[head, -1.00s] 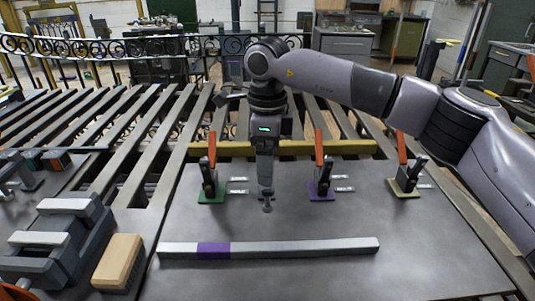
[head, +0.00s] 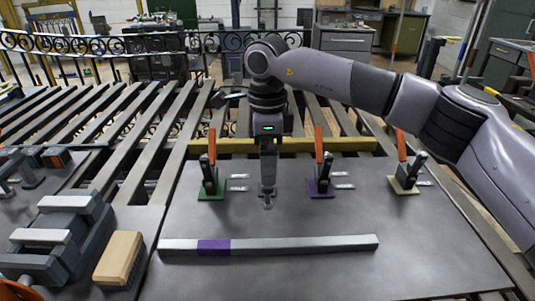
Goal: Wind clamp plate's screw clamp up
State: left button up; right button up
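The flat grey plate (head: 400,230) lies across the slatted bench. Three small dark clamps with raised orange handles stand along its far side: one on a green base (head: 209,180), one on a purple base (head: 322,178) and one on a yellow base (head: 407,178). I cannot tell which of these, if any, is the screw clamp. My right gripper (head: 267,203) points down over the plate between the green-based and purple-based clamps, apart from both. Its fingers appear as one narrow shape, so their opening is unclear. I see nothing held in it. My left gripper is not in view.
A grey bar with a purple band (head: 320,243) lies across the plate in front of my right gripper. A grey vise-like block (head: 75,225) and a wooden brush-like block (head: 119,258) stand at the left. A yellow beam (head: 340,145) runs behind the clamps.

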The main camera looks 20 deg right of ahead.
jog(key=shift+r+b, duration=0.35)
jog(key=shift+r, duration=3.25)
jog(key=shift+s+f, duration=0.1)
